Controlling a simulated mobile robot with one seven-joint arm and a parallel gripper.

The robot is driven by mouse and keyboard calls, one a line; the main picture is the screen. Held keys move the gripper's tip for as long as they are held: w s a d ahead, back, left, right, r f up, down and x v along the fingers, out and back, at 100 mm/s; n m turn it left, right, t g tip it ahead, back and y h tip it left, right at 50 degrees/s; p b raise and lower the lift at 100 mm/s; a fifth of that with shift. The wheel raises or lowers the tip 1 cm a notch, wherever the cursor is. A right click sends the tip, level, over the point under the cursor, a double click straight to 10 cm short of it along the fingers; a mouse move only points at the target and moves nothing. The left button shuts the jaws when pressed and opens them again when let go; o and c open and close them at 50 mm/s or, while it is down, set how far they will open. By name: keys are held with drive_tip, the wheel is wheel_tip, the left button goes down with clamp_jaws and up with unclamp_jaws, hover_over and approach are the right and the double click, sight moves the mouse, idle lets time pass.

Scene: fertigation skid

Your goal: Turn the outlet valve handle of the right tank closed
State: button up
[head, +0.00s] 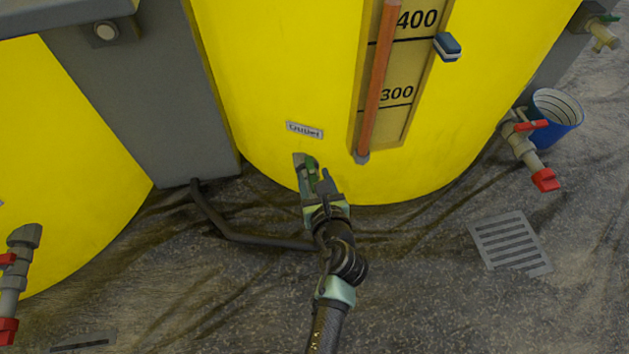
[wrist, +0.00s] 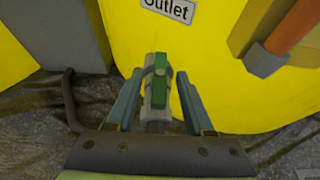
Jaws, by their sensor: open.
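The right of the two yellow tanks (head: 290,60) fills the middle of the head view, with an "Outlet" label (head: 304,130) low on its wall. Below the label sits a grey outlet valve with a green handle (head: 311,168). In the wrist view the green handle (wrist: 160,88) lies lengthwise along the grey valve body (wrist: 148,112). My gripper (head: 316,183) is open at the valve. In the wrist view its fingers (wrist: 158,75) stand on either side of the handle, with a visible gap on each side. My gripper partly hides the valve in the head view.
A red-handled valve (head: 528,145) and a blue bucket (head: 556,120) stand at the right. Another red-handled valve (head: 10,285) is at the left tank (head: 70,150). A dark hose (head: 235,235) runs along the floor left of my arm. A floor drain grate (head: 510,243) lies at right.

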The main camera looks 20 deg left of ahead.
clamp_jaws()
